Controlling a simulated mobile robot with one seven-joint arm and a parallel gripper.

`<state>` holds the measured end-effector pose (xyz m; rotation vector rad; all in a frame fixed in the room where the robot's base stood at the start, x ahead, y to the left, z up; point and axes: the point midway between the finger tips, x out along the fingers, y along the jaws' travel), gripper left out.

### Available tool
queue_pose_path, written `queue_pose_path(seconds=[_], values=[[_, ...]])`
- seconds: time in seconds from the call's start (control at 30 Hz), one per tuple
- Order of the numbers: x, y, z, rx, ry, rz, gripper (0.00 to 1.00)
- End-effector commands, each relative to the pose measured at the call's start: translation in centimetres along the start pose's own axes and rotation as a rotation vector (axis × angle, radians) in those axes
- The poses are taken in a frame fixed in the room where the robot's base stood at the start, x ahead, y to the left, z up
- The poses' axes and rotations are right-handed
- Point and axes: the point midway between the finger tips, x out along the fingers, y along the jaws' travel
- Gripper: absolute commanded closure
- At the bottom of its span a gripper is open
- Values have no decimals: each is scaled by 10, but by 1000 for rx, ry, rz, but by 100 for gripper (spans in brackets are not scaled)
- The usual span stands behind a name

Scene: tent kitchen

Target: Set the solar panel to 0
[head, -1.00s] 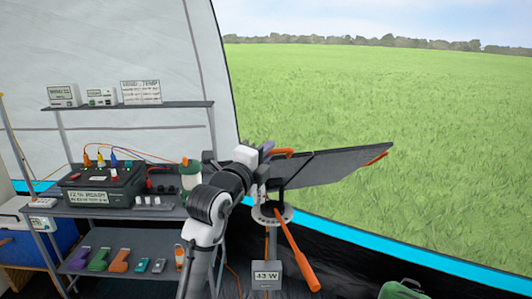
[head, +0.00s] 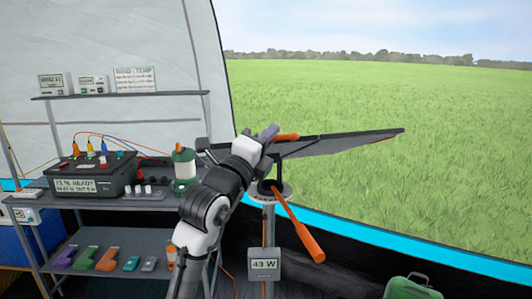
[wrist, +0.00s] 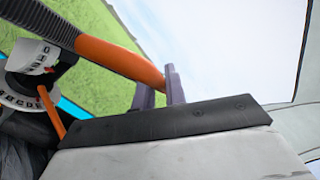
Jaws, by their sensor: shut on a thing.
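The solar panel (head: 335,144) is a dark flat plate on a post with a round dial (head: 270,191), in the middle of the head view. It shows almost edge-on, its right end slightly raised. My gripper (head: 268,134) is at the panel's left end, shut on an orange tilt handle (head: 287,137). In the wrist view my gripper's fingers (wrist: 158,92) close around the end of this orange handle (wrist: 120,58). A white numbered drum (wrist: 35,58) shows at the left there; its figures are too blurred to read. A second orange lever (head: 300,230) slopes down from the dial, untouched.
A meter reading 43 W (head: 264,264) hangs on the post. The shelf rack (head: 120,202) at left holds a power box (head: 95,176), a lantern (head: 185,167) and small tools. A green case (head: 412,288) lies at lower right. Grass is open beyond.

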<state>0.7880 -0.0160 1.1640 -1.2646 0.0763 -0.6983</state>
Motion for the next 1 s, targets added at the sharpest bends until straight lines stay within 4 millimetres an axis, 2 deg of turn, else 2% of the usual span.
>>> queue_pose_path(seconds=[0.03, 0.6, 1.0], values=[[-8, 14, -8, 18, 0, -17, 100], [-44, 53, -44, 210, -3, -209, 100], [-58, 76, -58, 271, -4, -270, 100]])
